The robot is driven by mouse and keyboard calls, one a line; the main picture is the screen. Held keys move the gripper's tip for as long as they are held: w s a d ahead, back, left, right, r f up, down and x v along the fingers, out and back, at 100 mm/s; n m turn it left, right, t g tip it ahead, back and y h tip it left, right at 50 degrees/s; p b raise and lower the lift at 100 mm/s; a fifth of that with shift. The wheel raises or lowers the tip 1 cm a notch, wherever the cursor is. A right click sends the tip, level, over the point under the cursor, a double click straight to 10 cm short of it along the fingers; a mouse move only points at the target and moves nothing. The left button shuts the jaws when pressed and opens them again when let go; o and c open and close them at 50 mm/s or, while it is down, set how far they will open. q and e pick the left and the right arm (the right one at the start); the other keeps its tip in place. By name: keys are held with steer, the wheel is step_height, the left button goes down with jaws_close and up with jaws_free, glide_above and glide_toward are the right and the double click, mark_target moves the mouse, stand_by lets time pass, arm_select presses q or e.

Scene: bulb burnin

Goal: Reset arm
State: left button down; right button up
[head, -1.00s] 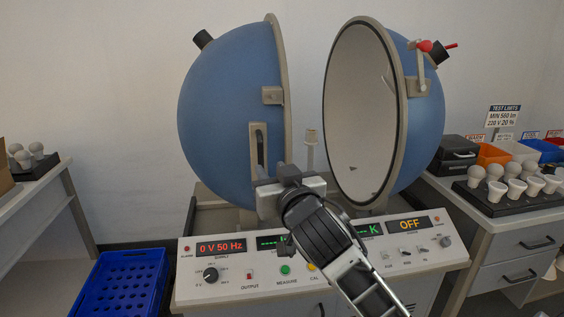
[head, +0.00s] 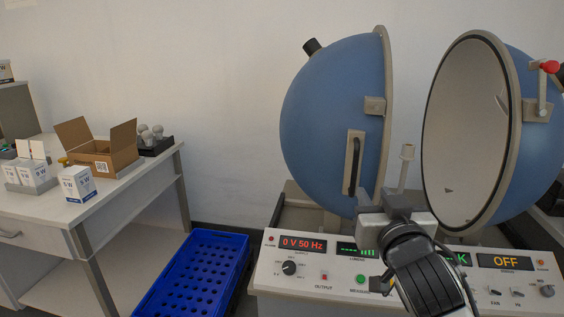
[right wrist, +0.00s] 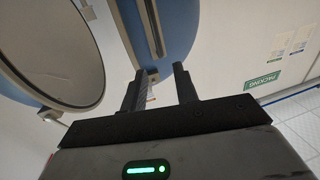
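My right gripper (head: 375,203) is in front of the blue split sphere, above the back of the control panel. The right wrist view shows its two dark fingers (right wrist: 160,82) apart with nothing held between them. Part of the sphere and its handle show beyond the fingers. The left sphere half (head: 325,130) and the right half (head: 465,130) stand open. A pale upright post (head: 404,168) stands between them, with no bulb visible on it. My left gripper is not in view.
The control panel (head: 330,275) reads 0 V 50 Hz and OFF. A blue perforated crate (head: 235,275) is low at the left of it. The left table (head: 130,195) holds an open cardboard box (head: 118,150), white cartons (head: 76,184) and a dark tray of bulbs (head: 165,148).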

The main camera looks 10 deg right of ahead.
steer(key=s+a+f+n+g+y, duration=0.1)
steer(key=s+a+f+y, duration=0.1)
steer(key=f, duration=0.5)
steer(key=s+a+f+n+g+y, duration=0.1)
steer(key=s+a+f+n+g, duration=0.15)
steer(key=f, duration=0.45)
steer(key=s+a+f+n+g+y, duration=0.1)
steer(key=s+a+f+y, duration=0.1)
steer(key=f, duration=0.5)
steer(key=s+a+f+g+y, duration=0.1)
steer(key=s+a+f, duration=0.1)
steer(key=s+f, duration=0.4)
steer(key=s+a+f+g, duration=0.1)
steer(key=s+a+f, duration=0.2)
steer(key=s+f, duration=0.3)
steer(key=shift+s+a+f+g+y, duration=0.25)
steer(key=shift+s+f+g+y, duration=0.15)
steer(key=shift+f, duration=0.1)
steer(key=shift+n, duration=0.25)
